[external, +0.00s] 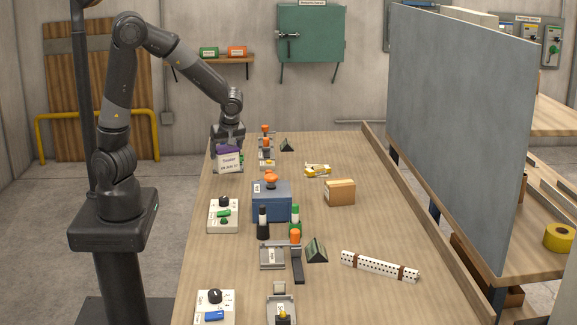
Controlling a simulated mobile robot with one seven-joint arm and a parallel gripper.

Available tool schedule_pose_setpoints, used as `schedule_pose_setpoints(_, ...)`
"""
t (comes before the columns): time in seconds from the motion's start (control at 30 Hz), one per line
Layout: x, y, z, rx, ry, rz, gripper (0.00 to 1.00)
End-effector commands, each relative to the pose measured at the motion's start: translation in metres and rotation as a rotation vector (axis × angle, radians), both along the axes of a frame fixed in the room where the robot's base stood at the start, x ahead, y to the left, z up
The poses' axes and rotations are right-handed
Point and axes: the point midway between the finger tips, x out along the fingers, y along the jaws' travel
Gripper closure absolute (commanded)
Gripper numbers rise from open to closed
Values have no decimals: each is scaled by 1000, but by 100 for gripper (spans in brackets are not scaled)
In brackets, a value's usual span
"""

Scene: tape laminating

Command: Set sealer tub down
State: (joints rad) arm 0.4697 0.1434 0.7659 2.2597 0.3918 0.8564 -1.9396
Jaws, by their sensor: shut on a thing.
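The sealer tub (229,161) is a white-labelled tub with a purple lid, at the far left end of the workbench in the external view. My gripper (228,146) points down from above and is shut on the tub around its top. The tub looks upright. I cannot tell whether its base touches the bench. The fingers are small and partly hidden by the tub and lid.
The wooden bench (355,230) holds a blue box (271,201) with an orange knob, a cardboard box (340,193), control boxes (223,217) along the left edge and a white perforated strip (380,266). A grey panel (460,130) stands at the right.

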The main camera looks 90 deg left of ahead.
Motion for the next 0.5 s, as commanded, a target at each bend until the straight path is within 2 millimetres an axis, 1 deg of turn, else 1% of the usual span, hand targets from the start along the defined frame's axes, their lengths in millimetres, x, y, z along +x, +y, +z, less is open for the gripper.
schedule_pose_setpoints(0.2, -1, 0, -26, 2, 4, 2, 59)
schedule_pose_setpoints(0.3, 0, 0, -35, 0, 2, 2, 59)
schedule_pose_setpoints(0.5, 0, 0, -39, 0, 0, 1, 59)
